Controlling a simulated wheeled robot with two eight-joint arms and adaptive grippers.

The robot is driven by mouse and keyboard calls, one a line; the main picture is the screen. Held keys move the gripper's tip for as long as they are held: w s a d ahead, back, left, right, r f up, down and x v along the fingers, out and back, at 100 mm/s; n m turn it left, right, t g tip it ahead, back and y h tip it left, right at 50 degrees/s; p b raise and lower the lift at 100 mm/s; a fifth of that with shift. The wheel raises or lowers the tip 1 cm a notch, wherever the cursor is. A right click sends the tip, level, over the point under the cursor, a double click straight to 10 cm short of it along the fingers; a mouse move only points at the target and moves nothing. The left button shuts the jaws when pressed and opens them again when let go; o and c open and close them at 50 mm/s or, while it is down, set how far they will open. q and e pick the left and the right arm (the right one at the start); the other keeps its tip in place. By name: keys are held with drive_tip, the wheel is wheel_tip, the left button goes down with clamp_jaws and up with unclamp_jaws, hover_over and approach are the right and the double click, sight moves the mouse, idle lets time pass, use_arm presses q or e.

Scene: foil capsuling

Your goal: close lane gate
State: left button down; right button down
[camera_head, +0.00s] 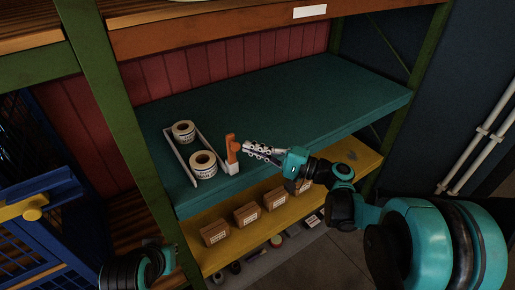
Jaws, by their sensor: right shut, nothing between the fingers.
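An orange upright piece, which looks like the lane gate (232,148), stands on a small pale block (231,168) near the front edge of the teal shelf. It is just right of a pale lane tray (181,161) that holds two white rolls, one behind the other. My right gripper (250,149) reaches in from the right, its fingers together and empty. Its tips are close to the right side of the orange piece; I cannot tell whether they touch. Part of my left arm shows at the bottom left, but its gripper does not show.
The teal shelf (330,95) is bare behind and to the right. Below it a yellow shelf (350,157) carries several brown boxes (246,213). Green posts (112,120) flank the shelves. A blue frame with a yellow bar (22,209) stands at the left.

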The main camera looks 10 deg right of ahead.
drive_tip(key=shift+r, duration=0.1)
drive_tip(key=shift+s+a+r+n+p, duration=0.1)
drive_tip(key=shift+s+a+n+p, duration=0.15)
drive_tip(key=shift+a+n+p, duration=0.15)
